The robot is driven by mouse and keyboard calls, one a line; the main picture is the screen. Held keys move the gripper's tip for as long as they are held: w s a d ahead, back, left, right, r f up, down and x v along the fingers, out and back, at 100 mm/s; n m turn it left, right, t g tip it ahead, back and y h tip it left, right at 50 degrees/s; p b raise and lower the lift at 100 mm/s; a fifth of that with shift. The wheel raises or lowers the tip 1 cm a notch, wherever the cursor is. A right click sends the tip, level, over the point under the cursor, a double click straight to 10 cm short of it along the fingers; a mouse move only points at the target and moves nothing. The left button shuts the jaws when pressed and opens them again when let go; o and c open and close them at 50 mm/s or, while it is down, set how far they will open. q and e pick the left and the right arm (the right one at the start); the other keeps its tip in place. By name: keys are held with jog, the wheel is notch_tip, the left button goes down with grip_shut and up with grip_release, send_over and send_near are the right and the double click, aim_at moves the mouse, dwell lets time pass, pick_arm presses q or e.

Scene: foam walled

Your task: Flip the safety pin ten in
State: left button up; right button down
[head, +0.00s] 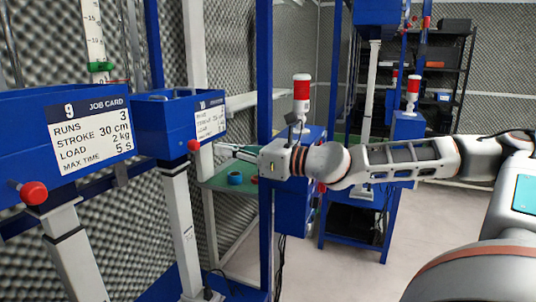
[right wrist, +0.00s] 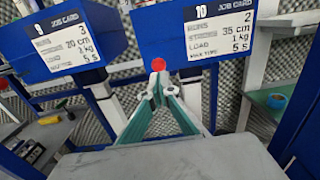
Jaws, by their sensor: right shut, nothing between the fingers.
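Safety pin ten shows as a red knob (head: 193,146) on the blue box under job card 10 (head: 209,121). In the right wrist view the red knob (right wrist: 158,64) sits just beyond the fingertips, below the left edge of card 10 (right wrist: 219,36). My right gripper (head: 216,148) reaches in from the right with its fingers pointing at the knob. In the right wrist view its fingertips (right wrist: 158,91) are together with nothing between them. I cannot tell whether they touch the knob. My left gripper is not in view.
The blue box with job card 9 (head: 96,124) and its own red knob (head: 33,193) stand at the left. A green shelf (head: 219,184) holding a blue roll (head: 235,178) lies below my gripper. Blue posts (head: 265,200) and red-white lamps (head: 301,92) stand close to my arm.

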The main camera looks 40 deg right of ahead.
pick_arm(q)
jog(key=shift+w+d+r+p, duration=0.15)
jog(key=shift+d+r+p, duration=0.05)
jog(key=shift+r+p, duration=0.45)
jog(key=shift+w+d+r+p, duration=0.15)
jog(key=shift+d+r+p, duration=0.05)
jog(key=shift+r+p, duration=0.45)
pick_arm(e)
jog(key=v, duration=0.8)
jog(key=shift+s, duration=0.25)
jog(key=shift+d+f, duration=0.1)
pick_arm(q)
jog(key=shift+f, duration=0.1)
